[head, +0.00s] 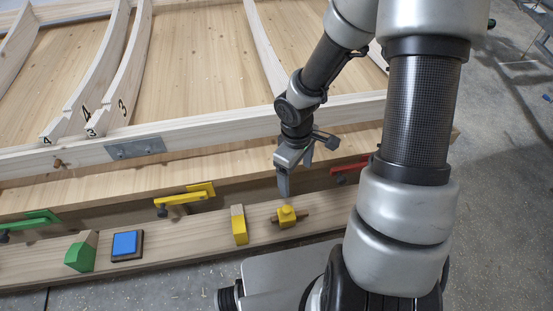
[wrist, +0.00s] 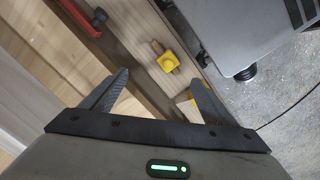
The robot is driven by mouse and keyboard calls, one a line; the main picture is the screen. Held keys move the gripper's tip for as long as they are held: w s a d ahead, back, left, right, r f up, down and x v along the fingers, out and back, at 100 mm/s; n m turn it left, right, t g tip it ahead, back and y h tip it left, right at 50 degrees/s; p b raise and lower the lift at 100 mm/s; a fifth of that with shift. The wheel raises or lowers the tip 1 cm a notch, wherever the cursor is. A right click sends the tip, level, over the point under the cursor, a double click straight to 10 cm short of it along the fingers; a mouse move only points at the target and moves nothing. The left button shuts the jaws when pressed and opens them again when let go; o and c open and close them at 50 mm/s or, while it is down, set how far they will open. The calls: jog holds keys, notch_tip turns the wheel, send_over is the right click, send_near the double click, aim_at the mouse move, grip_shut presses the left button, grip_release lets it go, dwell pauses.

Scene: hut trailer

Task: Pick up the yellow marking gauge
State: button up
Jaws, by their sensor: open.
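The yellow marking gauge (head: 287,213) is a small yellow block with a knob and a brown wooden bar through it. It lies on the front wooden plank, and in the wrist view the gauge (wrist: 168,62) shows just beyond the fingertips, between their lines. My gripper (head: 296,178) is open and empty, pointing down above the plank with clear space to the gauge. In the wrist view both fingers of my gripper (wrist: 159,77) are spread apart.
A yellow-and-wood block (head: 239,226) stands left of the gauge, and its yellow face (wrist: 186,98) shows by the right finger in the wrist view. A blue-topped block (head: 126,245) and a green block (head: 80,256) sit farther left. Yellow (head: 184,200) and red (head: 347,172) clamps are behind.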

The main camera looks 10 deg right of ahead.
notch_tip(320, 180, down, 3)
jog(key=a, duration=0.2)
jog(key=b, duration=0.5)
send_near(287, 209)
jog(key=shift+n+y, duration=0.3)
jog(key=shift+y, duration=0.1)
jog(key=f, duration=0.2)
jog(key=d+f, duration=0.1)
jog(key=f, duration=0.2)
jog(key=shift+w+d+f, duration=0.1)
jog(key=shift+w+a+f+b, duration=0.1)
jog(key=shift+f+b, duration=0.65)
jog(key=shift+f, duration=0.75)
jog(key=shift+a+f+b, duration=0.1)
jog(key=shift+f+b, duration=0.65)
jog(key=shift+f, duration=0.75)
jog(key=c, duration=1.2)
jog(key=shift+o, duration=0.2)
notch_tip(287, 209, up, 10)
jog(key=p, duration=0.4)
jog(key=shift+p, duration=0.35)
